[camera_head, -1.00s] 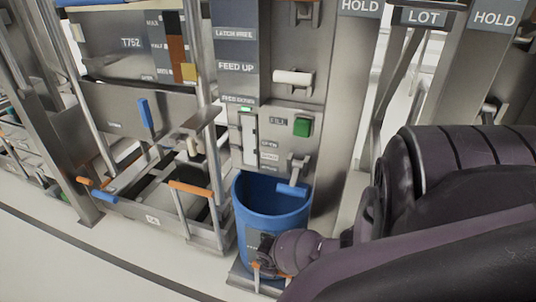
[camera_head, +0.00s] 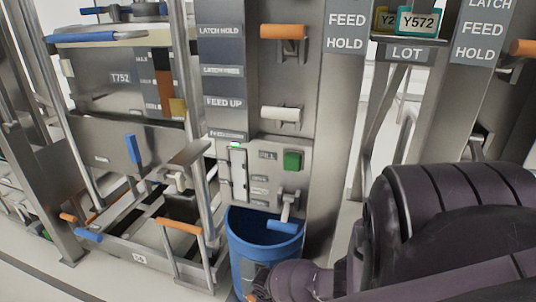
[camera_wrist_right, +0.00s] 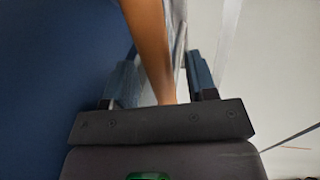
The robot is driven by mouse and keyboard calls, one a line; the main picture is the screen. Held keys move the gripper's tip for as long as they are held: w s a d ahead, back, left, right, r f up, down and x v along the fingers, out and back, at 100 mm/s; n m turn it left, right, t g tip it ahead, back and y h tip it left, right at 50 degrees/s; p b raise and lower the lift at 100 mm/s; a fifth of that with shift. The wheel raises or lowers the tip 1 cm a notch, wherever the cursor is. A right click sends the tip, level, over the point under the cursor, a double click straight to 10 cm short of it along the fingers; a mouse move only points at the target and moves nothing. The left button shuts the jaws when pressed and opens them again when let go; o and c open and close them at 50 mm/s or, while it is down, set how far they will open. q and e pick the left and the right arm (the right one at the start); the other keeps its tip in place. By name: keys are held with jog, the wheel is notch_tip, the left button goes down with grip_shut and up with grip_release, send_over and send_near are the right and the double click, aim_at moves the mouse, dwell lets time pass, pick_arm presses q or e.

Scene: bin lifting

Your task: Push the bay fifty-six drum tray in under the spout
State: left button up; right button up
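The blue drum (camera_head: 240,262) stands upright and open-topped at the foot of the grey column. A fitting with a blue lever (camera_head: 285,226) hangs over its mouth; whether this is the spout I cannot tell. The drum's tray is below the head view, and no bay number shows. My right gripper (camera_head: 256,284) is low at the drum's front, mostly hidden by my wrist. In the right wrist view an orange bar (camera_wrist_right: 148,45) lies between the parted fingers of my right gripper (camera_wrist_right: 164,80), with gaps visible; the blue drum wall (camera_wrist_right: 55,60) fills the left. My left gripper is out of view.
The column carries a green button (camera_head: 292,160), a white handle (camera_head: 281,116) and an orange handle (camera_head: 284,31). Left of the drum is a neighbouring tray frame with an orange-topped bar (camera_head: 180,225). Pale floor (camera_head: 110,285) is clear at front left.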

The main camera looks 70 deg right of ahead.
jog(key=shift+w, duration=0.1)
jog(key=shift+w+a+r+p, duration=0.1)
jog(key=shift+r+p, duration=0.2)
jog(key=shift+r, duration=0.2)
pick_arm(q)
jog(key=p, duration=0.2)
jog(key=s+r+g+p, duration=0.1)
jog(key=p, duration=0.2)
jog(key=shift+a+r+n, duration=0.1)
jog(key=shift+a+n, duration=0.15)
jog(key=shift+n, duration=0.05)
pick_arm(e)
notch_tip(320, 180, up, 10)
jog(key=a, duration=0.2)
jog(key=shift+s+f, duration=0.15)
jog(key=shift+s, duration=0.05)
jog(key=shift+s, duration=0.1)
